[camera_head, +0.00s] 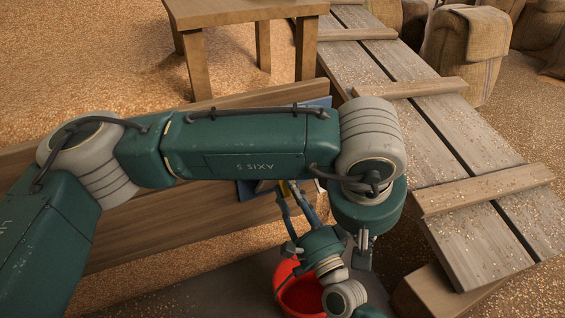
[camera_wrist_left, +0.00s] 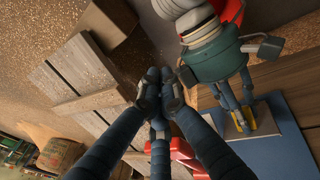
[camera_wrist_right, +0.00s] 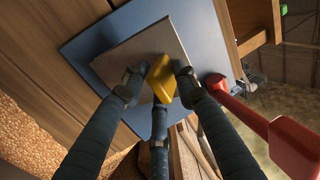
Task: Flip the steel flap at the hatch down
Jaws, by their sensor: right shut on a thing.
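The steel flap (camera_wrist_right: 118,62) is a flat grey plate with a yellow handle (camera_wrist_right: 161,80), lying against a blue panel (camera_wrist_right: 82,42) in the right wrist view. My right gripper (camera_wrist_right: 155,88) has its fingers around the yellow handle. In the left wrist view it reaches the handle (camera_wrist_left: 264,118) in front of the blue panel (camera_wrist_left: 292,132). In the head view my left arm hides most of the hatch, and only a bit of yellow (camera_head: 284,188) shows by the right fingers. My left gripper (camera_wrist_left: 160,78) has its fingertips together, empty, apart from the flap.
A red bar with a block end (camera_wrist_right: 292,145) stands close beside the flap. A red bucket (camera_head: 300,292) is below my right wrist. A wooden plank wall (camera_head: 130,228) runs behind the arms. A slatted plank ramp (camera_head: 440,130) lies right, and a wooden table (camera_head: 245,12) stands behind.

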